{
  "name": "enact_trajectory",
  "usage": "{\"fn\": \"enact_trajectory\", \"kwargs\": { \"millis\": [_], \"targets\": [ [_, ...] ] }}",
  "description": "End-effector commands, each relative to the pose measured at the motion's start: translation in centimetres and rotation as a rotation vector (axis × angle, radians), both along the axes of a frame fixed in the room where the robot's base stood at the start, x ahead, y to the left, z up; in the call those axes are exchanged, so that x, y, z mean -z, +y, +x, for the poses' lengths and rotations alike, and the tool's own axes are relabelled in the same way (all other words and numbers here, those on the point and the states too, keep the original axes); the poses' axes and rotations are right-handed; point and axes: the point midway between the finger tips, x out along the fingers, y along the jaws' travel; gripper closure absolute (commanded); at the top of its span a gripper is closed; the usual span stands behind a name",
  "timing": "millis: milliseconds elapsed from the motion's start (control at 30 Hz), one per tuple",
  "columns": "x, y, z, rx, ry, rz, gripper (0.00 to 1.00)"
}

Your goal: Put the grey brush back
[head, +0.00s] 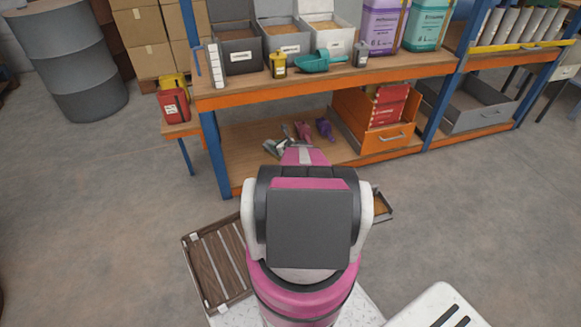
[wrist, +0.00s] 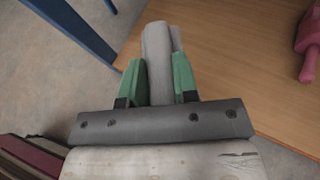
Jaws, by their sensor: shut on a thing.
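My gripper (wrist: 157,66) has green fingers shut on the grey brush (wrist: 157,42), holding it between them. The brush's grey body points away from me in the wrist view; its bristles cannot be made out. In the head view my gripper (head: 277,148) is at the front left part of the wooden lower shelf (head: 243,147), left of a pink item (head: 303,131) and a purple item (head: 325,128). The pink item also shows at the right edge of the wrist view (wrist: 308,42). I cannot tell whether the brush touches the shelf.
A blue post (head: 214,150) stands left of my gripper. The orange upper shelf (head: 300,88) hangs above, carrying bins, a teal scoop (head: 322,62) and bottles. An orange drawer (head: 375,130) with red packets stands to the right.

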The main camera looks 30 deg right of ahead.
Motion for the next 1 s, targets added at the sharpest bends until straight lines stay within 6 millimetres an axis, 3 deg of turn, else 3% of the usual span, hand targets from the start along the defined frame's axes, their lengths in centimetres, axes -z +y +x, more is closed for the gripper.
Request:
{"fn": "enact_trajectory", "kwargs": {
  "millis": [33, 200, 467, 1000],
  "targets": [
    [2.5, -1.7, -0.1, 0.033, 0.003, 0.002, 1.0],
    [7.2, -4.8, -1.6, 0.108, 0.001, 0.003, 1.0],
    [9.7, -6.4, -2.0, 0.143, -0.001, 0.0, 1.0],
    [15.3, -12.6, 5.4, 0.141, -0.002, -0.001, 1.0]
  ]
}}
